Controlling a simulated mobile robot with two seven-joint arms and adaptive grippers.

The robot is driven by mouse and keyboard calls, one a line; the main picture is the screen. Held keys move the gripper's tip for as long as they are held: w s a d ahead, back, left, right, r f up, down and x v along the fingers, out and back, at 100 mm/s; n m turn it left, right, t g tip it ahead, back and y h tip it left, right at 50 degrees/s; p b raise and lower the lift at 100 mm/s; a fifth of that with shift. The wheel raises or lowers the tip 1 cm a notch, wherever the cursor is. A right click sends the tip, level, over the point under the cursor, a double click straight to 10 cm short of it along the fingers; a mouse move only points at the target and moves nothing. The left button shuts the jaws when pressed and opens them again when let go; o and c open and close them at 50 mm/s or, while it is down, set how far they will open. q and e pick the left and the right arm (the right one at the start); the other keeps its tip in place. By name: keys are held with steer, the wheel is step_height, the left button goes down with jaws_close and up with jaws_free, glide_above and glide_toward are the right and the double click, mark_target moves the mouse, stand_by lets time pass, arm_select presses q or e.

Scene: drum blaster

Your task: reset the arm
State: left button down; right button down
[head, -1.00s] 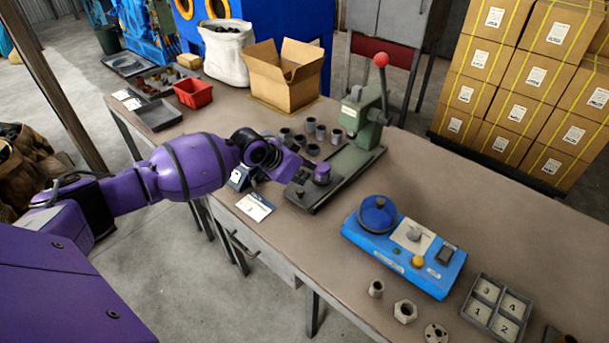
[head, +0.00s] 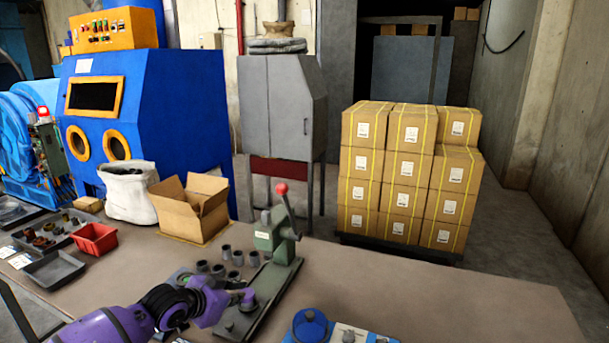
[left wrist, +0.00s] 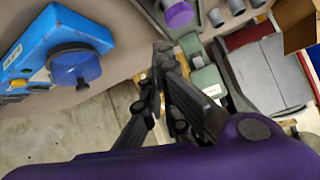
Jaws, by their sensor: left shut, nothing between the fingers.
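My left arm (head: 115,325) is purple and comes in at the bottom left of the head view, its wrist beside the green press (head: 272,243). My left gripper (left wrist: 168,52) shows in the left wrist view with its black fingers shut and empty. In the head view its fingertips are hard to make out. A purple cylindrical piece (head: 247,298) sits at the press base, close to my wrist, and also shows at the top of the left wrist view (left wrist: 178,14). My right gripper is out of view.
Several grey cups (head: 220,269) stand left of the press. A blue device (left wrist: 45,50) with a round blue lid lies at the table's near side. An open carton (head: 190,208), a red bin (head: 94,239) and trays are at the left. The table's right part is clear.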

arm_select(q)
steer(key=s+d+f, duration=0.1)
steer(key=s+f, duration=0.3)
steer(key=s, duration=0.1)
steer(key=s+d+f+n+t, duration=0.1)
steer(key=s+d+f, duration=0.1)
steer(key=s+f, duration=0.2)
steer(key=s+d+f+n, duration=0.1)
steer(key=s+d+f, duration=0.1)
steer(key=s+f, duration=0.2)
steer(key=shift+s+d, duration=0.1)
steer(key=shift+s, duration=1.7)
steer(key=s+a+f+n+y, duration=0.1)
steer(key=s+f, duration=0.3)
steer(key=s, duration=0.5)
steer(key=s+a+f+n+g+y, duration=0.1)
steer(key=s+f, duration=0.3)
steer(key=s, duration=0.5)
steer(key=s+a+f+n+g+y, duration=0.1)
steer(key=s+a+f+n+y, duration=0.1)
steer(key=s, duration=0.7)
steer(key=shift+s+a+f+n, duration=0.25)
steer(key=shift+a+f+n, duration=0.45)
steer(key=shift+f, duration=0.25)
